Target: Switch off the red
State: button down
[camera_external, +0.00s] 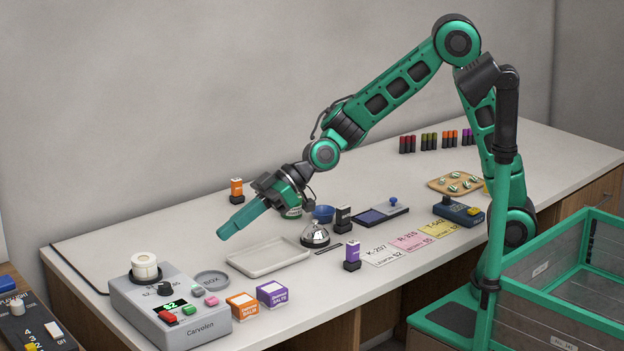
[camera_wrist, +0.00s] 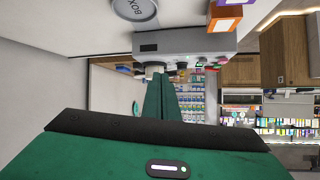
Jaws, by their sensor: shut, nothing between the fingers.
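The grey Carvelon device (camera_external: 185,301) stands at the counter's front left, with a lit green display (camera_external: 172,304). A red switch (camera_external: 167,317) is on its sloped front, beside a green button (camera_external: 189,310) and pink ones. I cannot tell how the red switch is set. My gripper (camera_external: 224,234) is shut and empty, in the air above and right of the device, pointing down-left.
A white roll (camera_external: 144,267) sits on the device's back. A round grey dish (camera_external: 212,279), an orange box (camera_external: 242,305), a purple box (camera_external: 271,293) and a pale tray (camera_external: 268,257) lie right of it. Another panel with switches (camera_external: 35,322) is at the far left.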

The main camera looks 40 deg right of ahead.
jog(key=s+a+r+n+g+y, duration=0.2)
jog(key=s+a+g+y, duration=0.1)
jog(key=s+a, duration=0.8)
jog(key=shift+s+a, duration=0.4)
jog(key=shift+a, duration=0.3)
jog(key=shift+a, duration=0.1)
send_over(181, 317)
jog(key=shift+w+d+f, duration=0.15)
jog(key=shift+d+f, duration=0.05)
jog(key=shift+f, duration=0.35)
jog(key=shift+w+d+f, duration=0.15)
jog(key=shift+f, duration=0.4)
jog(key=f, duration=0.3)
jog(key=shift+s+a, duration=0.15)
jog(key=shift+a, duration=0.2)
jog(key=shift+s+f, duration=0.15)
jog(key=shift+f, duration=0.4)
